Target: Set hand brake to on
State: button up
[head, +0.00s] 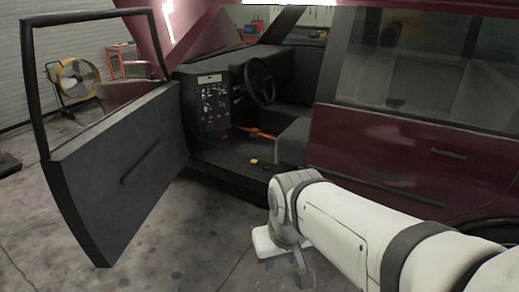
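A dark red car stands with its front door (120,165) wide open toward the left. Inside are a dark steering wheel (261,81) and a dashboard panel with small controls (214,104). An orange lever-like part (258,134) lies low in the cabin, right of the panel; I cannot tell for sure that it is the hand brake, or how it is set. My gripper (280,263) hangs low outside the car, below the door opening and apart from the orange part. It points down, its fingers are mostly hidden, and nothing is visibly held.
A small yellow object (254,161) lies on the cabin floor near the sill. The grey seat (293,142) and closed rear door (420,150) bound the opening on the right. A yellow fan (77,77) stands at the back left. The concrete floor (190,235) before the opening is clear.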

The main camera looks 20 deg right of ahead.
aim_at(283, 163)
jog(key=z, duration=0.4)
jog(key=i, duration=2.55)
jog(key=u, duration=0.05)
